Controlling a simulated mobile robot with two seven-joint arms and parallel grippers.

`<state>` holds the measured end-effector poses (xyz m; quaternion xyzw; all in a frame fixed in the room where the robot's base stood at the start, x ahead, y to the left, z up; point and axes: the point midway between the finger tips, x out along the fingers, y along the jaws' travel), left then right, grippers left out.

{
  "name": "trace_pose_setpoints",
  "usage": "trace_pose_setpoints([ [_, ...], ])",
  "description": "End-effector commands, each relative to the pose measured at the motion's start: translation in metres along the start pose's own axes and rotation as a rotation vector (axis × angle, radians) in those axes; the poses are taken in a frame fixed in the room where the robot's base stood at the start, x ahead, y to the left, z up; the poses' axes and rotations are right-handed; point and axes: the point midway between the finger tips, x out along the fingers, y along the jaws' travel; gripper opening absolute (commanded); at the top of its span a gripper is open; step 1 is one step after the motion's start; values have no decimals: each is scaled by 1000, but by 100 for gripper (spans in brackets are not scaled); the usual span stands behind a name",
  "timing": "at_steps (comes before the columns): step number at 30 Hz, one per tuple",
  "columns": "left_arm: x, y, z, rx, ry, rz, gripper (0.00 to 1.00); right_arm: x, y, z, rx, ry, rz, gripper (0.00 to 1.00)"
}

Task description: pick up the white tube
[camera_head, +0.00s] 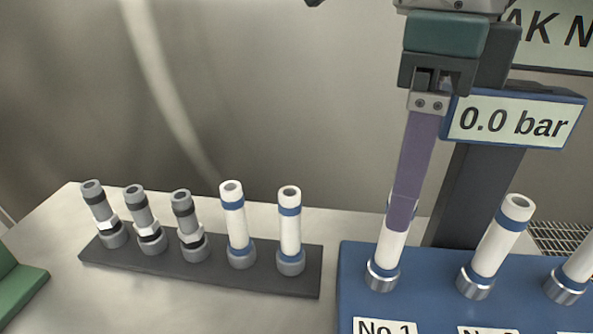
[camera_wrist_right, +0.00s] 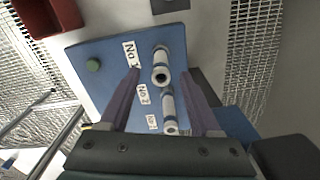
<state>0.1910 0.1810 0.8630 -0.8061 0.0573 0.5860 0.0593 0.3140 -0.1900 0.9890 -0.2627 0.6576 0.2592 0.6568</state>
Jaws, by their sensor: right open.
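White tubes with blue bands stand in two places in the head view. Two stand in the dark rack, one (camera_head: 234,220) beside another (camera_head: 289,228). Others stand in the blue block: one at No.1 (camera_head: 390,248), one to its right (camera_head: 498,240) and one at the right edge (camera_head: 575,272). My right gripper (camera_head: 403,212) is open and points down at the No.1 tube; a purple finger hides most of that tube's upper part. Contact cannot be told. In the wrist view two block tubes (camera_wrist_right: 161,58) (camera_wrist_right: 168,106) show between the spread fingers. My left gripper is not in view.
The dark rack (camera_head: 200,272) also holds three grey tubes with black bands (camera_head: 142,212). A 0.0 bar display (camera_head: 515,122) on a dark post stands behind the blue block (camera_head: 350,290). A green object (camera_head: 18,290) lies at far left. Bare table shows around the rack.

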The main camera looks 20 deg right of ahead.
Motion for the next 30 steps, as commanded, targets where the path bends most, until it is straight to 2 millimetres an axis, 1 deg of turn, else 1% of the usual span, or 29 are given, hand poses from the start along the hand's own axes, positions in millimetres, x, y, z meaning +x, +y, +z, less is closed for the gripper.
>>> trace_pose_setpoints([
  [1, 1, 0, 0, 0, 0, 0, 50, 9, 1, -1, 1, 4, 3, 64],
  [3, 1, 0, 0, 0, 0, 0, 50, 17, 1, 0, -1, 2, 4, 64],
  [8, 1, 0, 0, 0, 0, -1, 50, 31, 0, 0, -1, 1, 5, 64],
  [15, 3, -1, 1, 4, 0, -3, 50, 68, -1, -1, -2, 1, 6, 64],
  [18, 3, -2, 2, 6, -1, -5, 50, 74, -2, -1, -2, -1, 4, 64],
  [24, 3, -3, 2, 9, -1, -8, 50, 75, -2, 0, -3, -3, 3, 64],
  [25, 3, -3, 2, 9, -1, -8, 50, 75, -2, 0, -3, -3, 4, 63],
  [30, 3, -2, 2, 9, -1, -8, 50, 75, -2, 0, -3, -3, 4, 44],
])
